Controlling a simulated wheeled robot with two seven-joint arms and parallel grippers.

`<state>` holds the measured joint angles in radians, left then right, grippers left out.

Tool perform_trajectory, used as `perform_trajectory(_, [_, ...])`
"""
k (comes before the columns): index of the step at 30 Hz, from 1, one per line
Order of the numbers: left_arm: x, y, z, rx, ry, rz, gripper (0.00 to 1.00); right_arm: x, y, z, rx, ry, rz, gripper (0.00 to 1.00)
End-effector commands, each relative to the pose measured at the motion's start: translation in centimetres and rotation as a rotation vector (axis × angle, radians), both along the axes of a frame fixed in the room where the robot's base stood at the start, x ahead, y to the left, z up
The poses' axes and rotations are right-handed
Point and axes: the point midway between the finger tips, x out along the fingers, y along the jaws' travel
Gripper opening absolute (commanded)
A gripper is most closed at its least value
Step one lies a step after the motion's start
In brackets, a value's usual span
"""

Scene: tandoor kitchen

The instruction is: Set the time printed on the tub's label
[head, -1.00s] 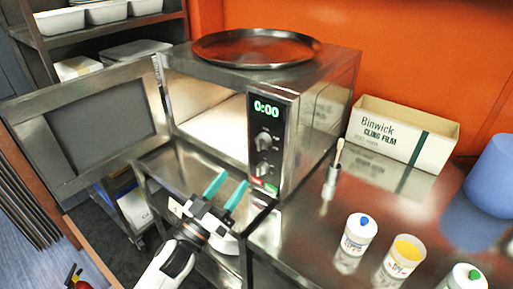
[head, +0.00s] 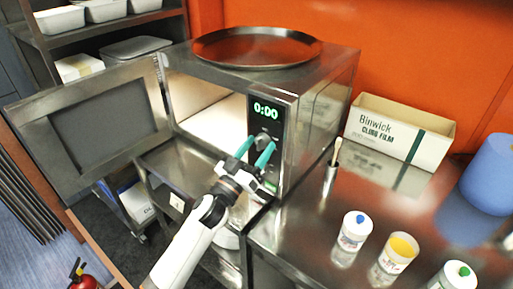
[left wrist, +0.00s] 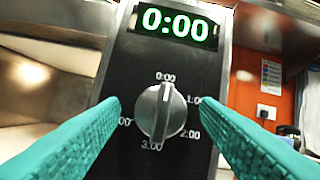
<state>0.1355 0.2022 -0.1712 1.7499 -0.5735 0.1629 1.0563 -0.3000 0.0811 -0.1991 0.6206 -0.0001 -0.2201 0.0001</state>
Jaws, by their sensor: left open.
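The steel microwave (head: 325,105) has its door (head: 100,120) swung open to the left. Its green display (head: 266,109) reads 0:00, also in the left wrist view (left wrist: 175,25). Below it is a silver dial (left wrist: 158,112), its grip bar roughly upright under the 0:00 mark. Marks 1:00, 2:00 and 3:00 show around it; a left mark is partly hidden. My open left gripper (head: 256,149) has its teal fingers either side of the dial, apparently not touching it. Tubs with blue (head: 354,232), yellow (head: 398,255) and green (head: 456,277) tops stand on the counter; their labels are unreadable.
A round tray (head: 257,47) lies on the microwave. A cling film box (head: 397,133), a brush in a holder (head: 331,175) and a blue roll (head: 490,175) stand on the counter (head: 300,225). A shelf with white containers (head: 60,20) is at the left.

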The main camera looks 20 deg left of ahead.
Motion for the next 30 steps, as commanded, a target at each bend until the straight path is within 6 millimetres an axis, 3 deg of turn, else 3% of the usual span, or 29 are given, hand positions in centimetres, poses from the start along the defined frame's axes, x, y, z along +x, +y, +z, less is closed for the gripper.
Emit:
perform_trajectory(2, [-0.01, 0.0, -0.02, 0.0, 0.0, 0.0, 0.55, 0.02, -0.01, -0.01, 0.0, 0.0, 0.0, 0.39])
perform_trajectory(10, [-0.04, 0.02, -0.02, 0.0, 0.0, 0.0, 0.12, 0.02, 0.0, -0.01, 0.0, 0.0, 0.0, 0.39])
perform_trajectory(20, [-0.02, 0.08, -0.01, 0.049, -0.017, -0.001, 0.12, 0.02, 0.03, 0.1, 0.0, 0.0, 0.001, 0.39])
perform_trajectory(30, [0.07, 0.35, 0.11, 0.277, -0.099, -0.001, 0.12, 0.0, 0.06, 0.61, 0.001, 0.0, 0.001, 0.39])
